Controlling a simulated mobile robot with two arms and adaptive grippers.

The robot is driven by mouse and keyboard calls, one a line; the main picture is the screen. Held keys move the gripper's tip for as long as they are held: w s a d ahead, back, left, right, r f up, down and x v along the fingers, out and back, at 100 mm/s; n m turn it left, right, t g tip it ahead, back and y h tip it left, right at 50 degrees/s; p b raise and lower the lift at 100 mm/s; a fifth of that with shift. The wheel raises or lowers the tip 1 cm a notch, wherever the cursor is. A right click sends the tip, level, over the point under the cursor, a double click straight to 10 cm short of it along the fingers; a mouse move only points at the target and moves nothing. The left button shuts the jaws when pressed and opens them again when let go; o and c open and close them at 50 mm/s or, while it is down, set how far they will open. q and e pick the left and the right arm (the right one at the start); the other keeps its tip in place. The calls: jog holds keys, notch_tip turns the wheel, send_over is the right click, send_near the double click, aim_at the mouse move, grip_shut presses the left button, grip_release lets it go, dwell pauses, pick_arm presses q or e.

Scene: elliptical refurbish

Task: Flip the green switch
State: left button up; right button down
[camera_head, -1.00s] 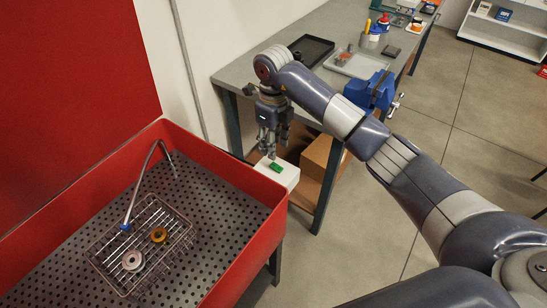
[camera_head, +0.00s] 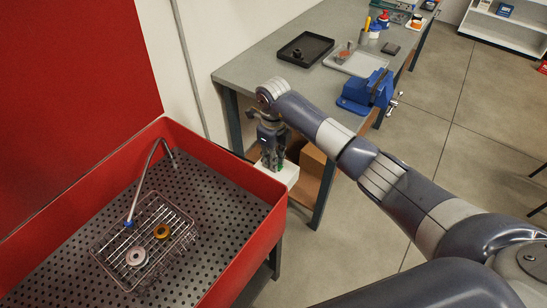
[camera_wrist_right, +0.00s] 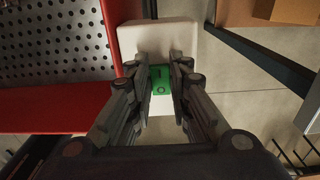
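The green switch (camera_wrist_right: 160,80) is on top of a white box (camera_wrist_right: 158,36) and lies between my right fingertips in the right wrist view. My right gripper (camera_wrist_right: 162,72) is open, with a finger on each side of the switch. Whether the fingers touch the switch cannot be told. In the head view my right gripper (camera_head: 271,166) points down over the white box (camera_head: 288,174), and it hides most of the switch. My left gripper is not in view.
The red wash basin (camera_head: 240,258) with a wire basket (camera_head: 181,238) stands to the left of the gripper. The grey workbench (camera_head: 240,72) with a blue vise (camera_head: 362,92) is above and right. A cardboard box (camera_head: 312,160) sits beside the white box.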

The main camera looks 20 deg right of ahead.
aim_at(280, 167)
jog(key=shift+d+t+y+b, duration=0.2)
jog(key=shift+t+y+b, duration=0.1)
jog(key=shift+t+b, duration=0.15)
jog(key=shift+s+r+t, duration=0.1)
jog(key=shift+s+t, duration=0.05)
jog(key=shift+t, duration=0.1)
jog(key=shift+a, duration=0.1)
jog(key=c, duration=1.5)
grip_release()
jog(key=shift+r, duration=0.3)
jog(key=r, duration=0.3)
jog(key=s+r, duration=0.1)
jog(key=r, duration=0.3)
jog(key=d+r, duration=0.1)
jog(key=r, duration=0.3)
jog(key=shift+s+d+r, duration=0.1)
jog(key=shift+s+r, duration=0.05)
jog(key=shift+s, duration=0.05)
